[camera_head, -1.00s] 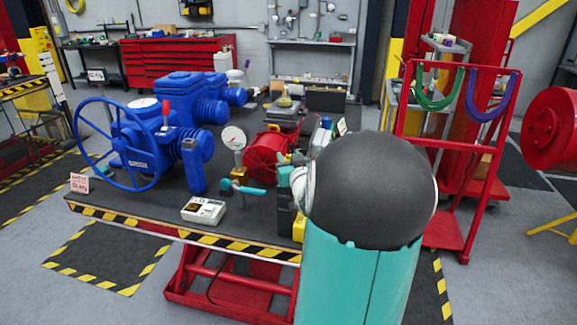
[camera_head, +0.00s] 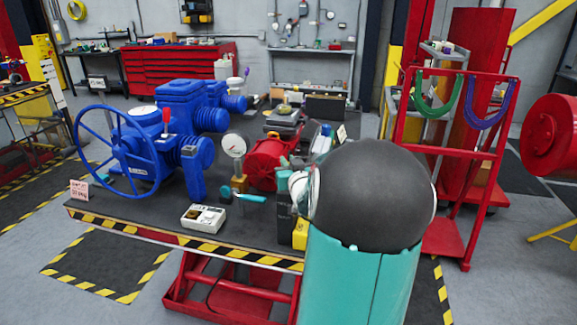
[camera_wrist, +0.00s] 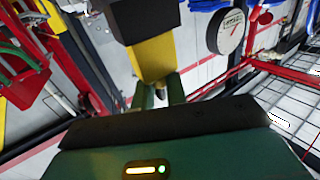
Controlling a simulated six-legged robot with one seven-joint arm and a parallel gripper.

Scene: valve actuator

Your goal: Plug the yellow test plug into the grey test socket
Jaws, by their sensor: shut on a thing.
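In the wrist view my gripper (camera_wrist: 161,93) has its two green fingers close together, shut on what looks like the yellow test plug (camera_wrist: 151,57). A small metallic tip shows between the fingers. A dark block (camera_wrist: 133,18) lies directly beyond the yellow part. In the head view a yellow piece (camera_head: 300,234) shows low beside a dark upright block (camera_head: 284,214) at the table's right front, partly behind my teal arm. I cannot tell whether plug and block touch. My gripper is mostly hidden there. I cannot make out the grey test socket for certain.
The table (camera_head: 150,210) has a striped front edge. On it stand a blue valve actuator with handwheel (camera_head: 140,150), a pressure gauge (camera_head: 233,146), a red cylinder (camera_head: 268,163) and a white meter (camera_head: 204,218). A red cart (camera_head: 470,160) stands right of the table.

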